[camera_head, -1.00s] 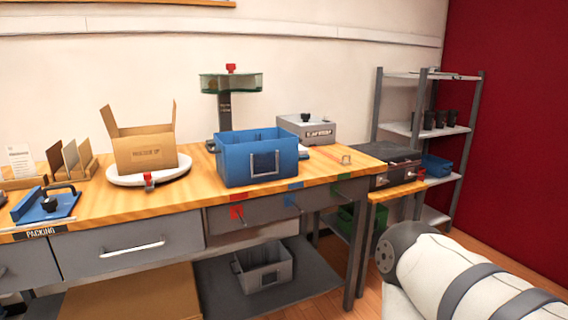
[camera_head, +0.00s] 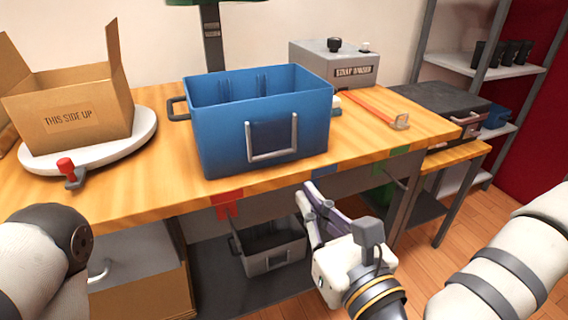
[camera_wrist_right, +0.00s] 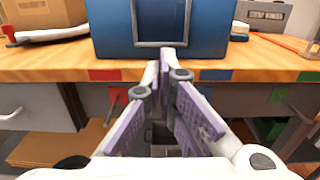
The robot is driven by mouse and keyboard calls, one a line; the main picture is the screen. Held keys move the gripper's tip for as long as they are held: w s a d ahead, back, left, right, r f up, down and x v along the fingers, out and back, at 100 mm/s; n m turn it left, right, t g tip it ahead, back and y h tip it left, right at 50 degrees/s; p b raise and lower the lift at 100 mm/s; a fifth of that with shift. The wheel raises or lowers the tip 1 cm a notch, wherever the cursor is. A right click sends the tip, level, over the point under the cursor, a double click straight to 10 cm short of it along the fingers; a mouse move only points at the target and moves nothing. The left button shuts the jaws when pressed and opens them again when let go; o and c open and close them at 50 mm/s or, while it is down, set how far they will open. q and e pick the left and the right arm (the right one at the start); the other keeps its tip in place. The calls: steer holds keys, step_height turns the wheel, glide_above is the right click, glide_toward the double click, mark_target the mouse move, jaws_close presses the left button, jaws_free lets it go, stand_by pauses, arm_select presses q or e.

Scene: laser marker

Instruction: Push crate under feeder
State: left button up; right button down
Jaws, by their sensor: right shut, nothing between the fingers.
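A blue crate (camera_head: 225,133) with a grey metal handle on its front stands upright on the wooden table (camera_head: 120,184), close to the front edge. The feeder's dark column (camera_head: 213,46) rises behind the crate; its green top is cut off by the upper edge of the head view. My right gripper (camera_head: 308,192) is shut and empty, in front of the table edge and below the crate's front right side. In the right wrist view its fingertips (camera_wrist_right: 166,52) meet in front of the blue crate (camera_wrist_right: 110,28), overlapping its lower edge in the picture; contact cannot be told. My left gripper is not visible.
A cardboard box (camera_head: 90,118) sits on a white turntable (camera_head: 145,142) left of the crate, beside a red-knobbed clamp (camera_head: 68,172). A grey machine (camera_head: 318,62) stands behind right. Coloured tabs mark the table's front edge. A grey crate (camera_head: 272,257) is on the shelf below.

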mark_target(274, 157)
steer(key=x, duration=1.2)
steer(key=shift+f, duration=0.4)
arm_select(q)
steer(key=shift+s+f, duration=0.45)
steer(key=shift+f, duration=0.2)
arm_select(e)
steer(key=shift+w+f, duration=0.2)
steer(key=shift+w, duration=0.1)
steer(key=b+x, duration=0.1)
steer(key=x, duration=0.2)
steer(key=shift+w+a+f+b, duration=0.1)
steer(key=shift+f+b, duration=0.1)
steer(key=shift+b, duration=0.2)
steer(key=x, duration=0.3)
steer(key=shift+w+a+r, duration=0.15)
steer(key=shift+w, duration=0.1)
steer(key=shift+s+r, duration=0.2)
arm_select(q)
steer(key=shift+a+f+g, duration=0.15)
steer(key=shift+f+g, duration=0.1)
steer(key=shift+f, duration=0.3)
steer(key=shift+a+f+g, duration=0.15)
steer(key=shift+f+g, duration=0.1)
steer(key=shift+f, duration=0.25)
